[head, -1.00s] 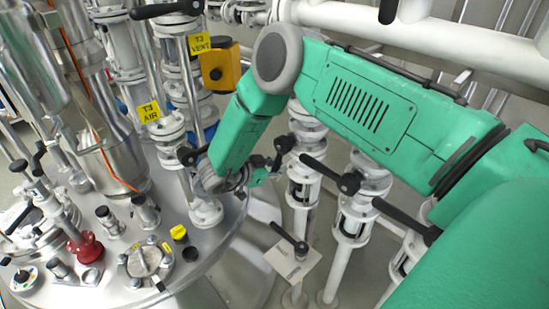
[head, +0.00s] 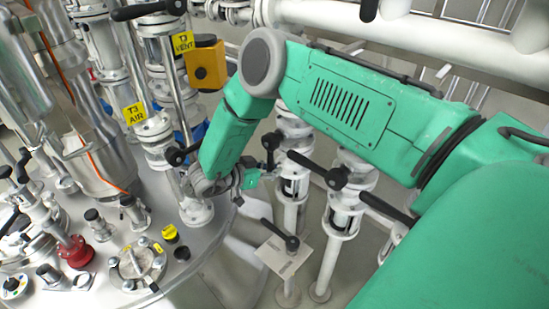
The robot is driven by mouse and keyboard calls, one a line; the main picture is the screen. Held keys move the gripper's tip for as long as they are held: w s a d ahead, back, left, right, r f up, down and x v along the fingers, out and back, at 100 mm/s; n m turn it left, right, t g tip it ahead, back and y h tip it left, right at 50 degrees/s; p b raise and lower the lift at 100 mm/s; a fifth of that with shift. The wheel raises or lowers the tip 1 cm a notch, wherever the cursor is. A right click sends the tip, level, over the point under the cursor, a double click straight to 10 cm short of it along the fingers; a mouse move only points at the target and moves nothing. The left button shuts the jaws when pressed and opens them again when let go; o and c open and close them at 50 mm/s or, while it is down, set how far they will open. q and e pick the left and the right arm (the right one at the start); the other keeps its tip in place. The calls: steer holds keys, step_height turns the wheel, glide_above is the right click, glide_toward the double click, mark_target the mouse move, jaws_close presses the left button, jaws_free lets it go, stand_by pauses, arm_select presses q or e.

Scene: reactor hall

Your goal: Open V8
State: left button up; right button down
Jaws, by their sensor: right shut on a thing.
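My right arm comes in from the right, and its right gripper (head: 256,172) is at the middle, just right of the vessel's edge. It is shut on what looks like a black valve handle (head: 270,146) standing up beside the wrist. The fingertips are small and partly hidden, so the exact contact is unclear. No V8 label is readable. Other black lever handles show on the white pipes to the right, one beside the gripper (head: 318,168) and one farther right (head: 388,208). My left gripper is not in view.
The steel vessel top (head: 205,240) at left carries several fittings, including a red flange (head: 76,252). Yellow tags T3 AIR (head: 134,113) and T3 VENT (head: 183,43) and a yellow box (head: 205,62) are behind. A plate with a black lever (head: 284,256) is below the gripper.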

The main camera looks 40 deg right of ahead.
steer(key=c, duration=1.6)
jaws_free()
steer(key=shift+s+a+f, duration=0.15)
steer(key=shift+a+f, duration=0.3)
steer(key=shift+a, duration=0.3)
steer(key=shift+o, duration=1)
steer(key=shift+a+r, duration=0.1)
steer(key=shift+a, duration=0.05)
steer(key=v, duration=1.2)
steer(key=shift+r, duration=0.2)
